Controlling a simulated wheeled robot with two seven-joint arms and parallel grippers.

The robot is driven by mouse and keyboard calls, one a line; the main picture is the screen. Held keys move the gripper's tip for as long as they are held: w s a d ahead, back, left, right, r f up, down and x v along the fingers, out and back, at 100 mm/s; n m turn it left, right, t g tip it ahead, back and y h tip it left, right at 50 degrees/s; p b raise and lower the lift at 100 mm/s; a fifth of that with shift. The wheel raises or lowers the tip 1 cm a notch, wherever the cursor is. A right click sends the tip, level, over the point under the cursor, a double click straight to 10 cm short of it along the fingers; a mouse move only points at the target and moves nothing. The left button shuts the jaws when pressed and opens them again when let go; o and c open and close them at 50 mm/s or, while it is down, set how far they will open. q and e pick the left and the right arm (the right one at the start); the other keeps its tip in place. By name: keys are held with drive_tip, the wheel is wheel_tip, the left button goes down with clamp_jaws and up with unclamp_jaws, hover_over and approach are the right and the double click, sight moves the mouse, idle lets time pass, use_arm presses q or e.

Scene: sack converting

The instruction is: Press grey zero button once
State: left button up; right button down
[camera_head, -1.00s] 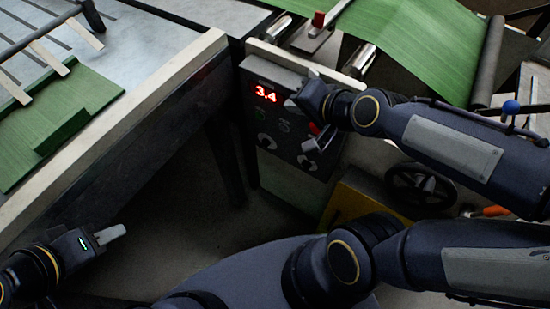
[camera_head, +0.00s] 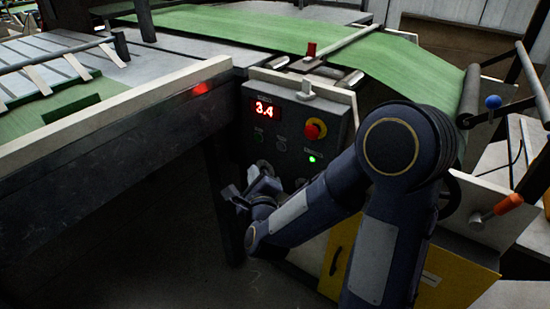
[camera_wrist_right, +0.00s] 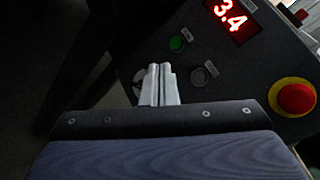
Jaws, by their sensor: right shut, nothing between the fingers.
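The dark control panel (camera_head: 295,115) carries a red display (camera_head: 265,110) reading 3.4. Below the display are a green button (camera_head: 258,135) and, to its right, a small grey button (camera_head: 281,143). In the right wrist view the grey button (camera_wrist_right: 199,76) lies just right of the fingertips, and the green button (camera_wrist_right: 177,44) lies above them. My right gripper (camera_wrist_right: 159,68) is shut and empty, pointing at the panel. In the head view the right gripper (camera_head: 257,180) is low in front of the panel; contact cannot be told. My left gripper is out of view.
A red emergency stop on a yellow base (camera_head: 315,129) and a lit green lamp (camera_head: 312,158) sit right of the buttons. A dark knob (camera_wrist_right: 139,76) is partly behind the fingers. The machine table edge (camera_head: 120,120) runs at left; a yellow box (camera_head: 340,262) stands below.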

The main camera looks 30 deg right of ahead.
sight(280, 147)
drive_tip(key=shift+r, duration=0.1)
drive_tip(key=shift+w+d, duration=0.55)
drive_tip(key=shift+d, duration=0.8)
drive_tip(key=shift+w+d, duration=0.6)
drive_tip(key=shift+d, duration=0.8)
drive_tip(key=shift+w+d, duration=0.55)
drive_tip(key=shift+d, duration=0.8)
drive_tip(key=shift+w+d+b, duration=0.15)
drive_tip(key=shift+d+b, duration=0.2)
